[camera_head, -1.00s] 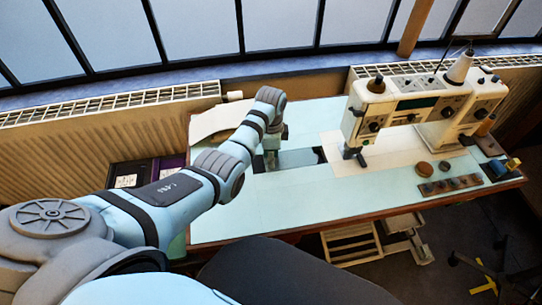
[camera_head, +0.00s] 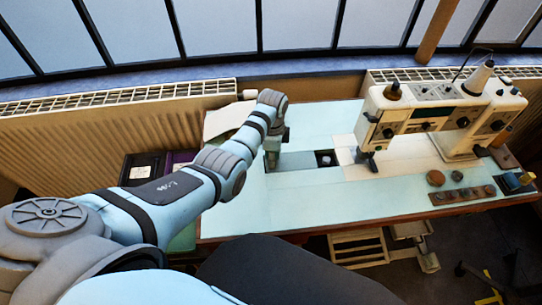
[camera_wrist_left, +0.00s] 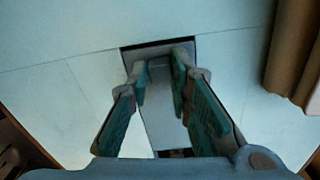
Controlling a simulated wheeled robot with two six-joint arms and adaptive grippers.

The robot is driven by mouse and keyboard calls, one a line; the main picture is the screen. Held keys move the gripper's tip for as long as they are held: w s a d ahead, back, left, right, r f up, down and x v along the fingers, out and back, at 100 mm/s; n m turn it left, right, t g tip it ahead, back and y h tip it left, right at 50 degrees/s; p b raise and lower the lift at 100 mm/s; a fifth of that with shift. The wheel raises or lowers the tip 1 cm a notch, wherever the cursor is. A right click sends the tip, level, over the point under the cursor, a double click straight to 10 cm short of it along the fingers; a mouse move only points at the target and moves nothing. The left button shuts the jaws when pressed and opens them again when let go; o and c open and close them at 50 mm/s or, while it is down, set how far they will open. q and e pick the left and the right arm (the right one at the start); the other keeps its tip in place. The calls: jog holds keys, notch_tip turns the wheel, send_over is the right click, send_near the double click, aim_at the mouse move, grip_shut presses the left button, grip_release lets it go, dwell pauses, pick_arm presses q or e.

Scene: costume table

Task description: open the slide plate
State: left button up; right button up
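The slide plate (camera_head: 302,160) is a flat grey plate in a long slot in the pale blue tabletop, left of the sewing machine (camera_head: 425,118). Right of it a dark opening (camera_head: 326,158) shows, with a small pale round thing inside. My left gripper (camera_head: 271,160) points down at the plate's left end. In the left wrist view its fingers (camera_wrist_left: 163,66) stand apart on either side of the plate (camera_wrist_left: 160,110), with the plate's end between the tips. Whether they touch it is not clear. A dark gap (camera_wrist_left: 128,62) borders that end. My right gripper is not in view.
The sewing machine stands on a pale bed right of the opening. Round brown pieces (camera_head: 435,178) and a rack of several pieces (camera_head: 463,195) lie at the table's front right. A radiator (camera_head: 110,125) and windows run behind. The left front tabletop (camera_head: 290,210) is clear.

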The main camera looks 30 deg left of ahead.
pick_arm(q)
jog(key=shift+o, duration=1.2)
jog(key=shift+r, duration=0.15)
notch_tip(320, 180, up, 12)
jog(key=shift+f, duration=0.2)
